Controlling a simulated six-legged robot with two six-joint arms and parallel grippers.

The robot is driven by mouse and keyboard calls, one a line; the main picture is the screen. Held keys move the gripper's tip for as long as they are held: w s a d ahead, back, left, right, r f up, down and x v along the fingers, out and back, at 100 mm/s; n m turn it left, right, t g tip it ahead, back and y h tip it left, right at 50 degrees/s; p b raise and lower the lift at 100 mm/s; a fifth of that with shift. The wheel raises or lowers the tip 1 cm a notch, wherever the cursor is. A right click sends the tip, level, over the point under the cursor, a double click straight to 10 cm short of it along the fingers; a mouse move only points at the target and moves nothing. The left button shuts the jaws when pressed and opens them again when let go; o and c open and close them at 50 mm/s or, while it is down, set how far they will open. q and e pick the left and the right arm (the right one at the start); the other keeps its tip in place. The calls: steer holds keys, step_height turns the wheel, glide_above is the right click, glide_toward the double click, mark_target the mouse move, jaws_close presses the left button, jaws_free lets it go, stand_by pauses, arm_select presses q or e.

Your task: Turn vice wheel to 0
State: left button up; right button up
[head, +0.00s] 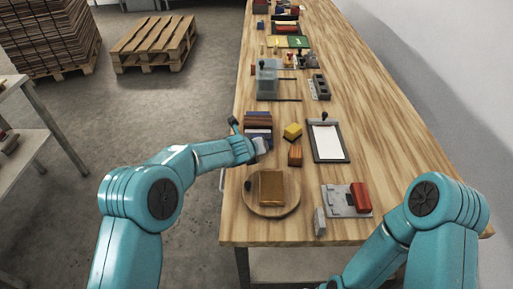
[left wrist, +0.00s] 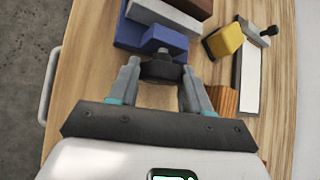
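The vice (head: 258,122), with blue, grey and brown parts, stands at the table's left edge. It also shows at the top of the left wrist view (left wrist: 150,38). Its dark round wheel (left wrist: 160,70) is on the near side, on a short grey shaft. My left gripper (head: 262,146) is at the vice's near side. In the left wrist view my left gripper's fingers (left wrist: 160,78) are apart, one on each side of the wheel, with little room between. I cannot tell whether they touch it. No number or mark on the wheel is readable. My right gripper is out of view.
A round wooden board (head: 290,210) with a brown block (head: 271,188) lies nearer. To the right are a yellow block (head: 292,131), an orange-brown block (head: 295,156), a clipboard (head: 344,153) and a grey plate with a red block (head: 361,197). The table's right side is clear.

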arm_select(q)
steer(key=o, duration=0.4)
steer(key=shift+s+a+r+b, duration=0.15)
steer(key=shift+s+r+b, duration=0.1)
steer(key=shift+b, duration=0.1)
steer(key=b+v, duration=0.1)
steer(key=v, duration=0.4)
steer(key=shift+s+r+b, duration=0.15)
steer(key=shift+s+b, duration=0.05)
steer(key=shift+b, duration=0.15)
steer(key=v, duration=1)
